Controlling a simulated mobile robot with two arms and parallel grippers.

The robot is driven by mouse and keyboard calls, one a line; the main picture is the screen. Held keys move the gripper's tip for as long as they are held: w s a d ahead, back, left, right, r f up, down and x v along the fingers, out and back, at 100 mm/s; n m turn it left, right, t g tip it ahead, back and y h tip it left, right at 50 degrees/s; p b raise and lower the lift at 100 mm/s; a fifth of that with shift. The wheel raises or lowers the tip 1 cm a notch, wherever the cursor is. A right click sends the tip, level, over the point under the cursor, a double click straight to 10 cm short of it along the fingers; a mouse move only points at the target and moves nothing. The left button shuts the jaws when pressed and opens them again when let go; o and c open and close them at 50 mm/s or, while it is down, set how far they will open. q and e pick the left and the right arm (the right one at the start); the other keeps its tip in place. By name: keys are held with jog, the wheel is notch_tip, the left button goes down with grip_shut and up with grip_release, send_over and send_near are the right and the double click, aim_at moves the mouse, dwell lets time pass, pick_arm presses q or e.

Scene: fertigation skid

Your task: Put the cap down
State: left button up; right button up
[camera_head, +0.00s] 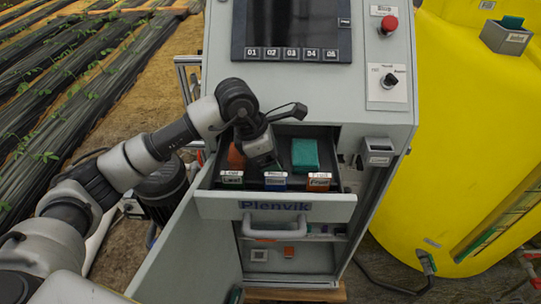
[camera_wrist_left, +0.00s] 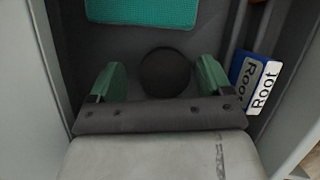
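A round black disc, which looks like the cap (camera_wrist_left: 166,72), lies on the dark drawer floor in the left wrist view. My left gripper (camera_wrist_left: 161,80) is open, with a green-padded finger on each side of the disc and a visible gap on both sides. I cannot tell how far the fingertips are above the floor. In the head view my left gripper (camera_head: 264,160) reaches down into the open drawer (camera_head: 275,206); its fingertips and the cap are hidden there. My right gripper is not in view.
The drawer also holds a green block (camera_head: 305,155), an orange block (camera_head: 236,156) and small labelled blocks along its front, including an orange one (camera_head: 319,181). A blue block labelled Root (camera_wrist_left: 256,84) stands close right of the fingers. The cabinet door (camera_head: 190,255) hangs open below.

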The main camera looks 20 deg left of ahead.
pick_arm(q)
jog(key=shift+r, duration=0.15)
jog(key=shift+a+r, duration=0.1)
jog(key=shift+r, duration=0.15)
jog(key=b+v, duration=0.2)
jog(key=v, duration=0.9)
jog(key=shift+s, duration=0.15)
jog(key=shift+a+r, duration=0.1)
jog(key=shift+r, duration=0.05)
jog(key=shift+c, duration=0.3)
dwell(0.3)
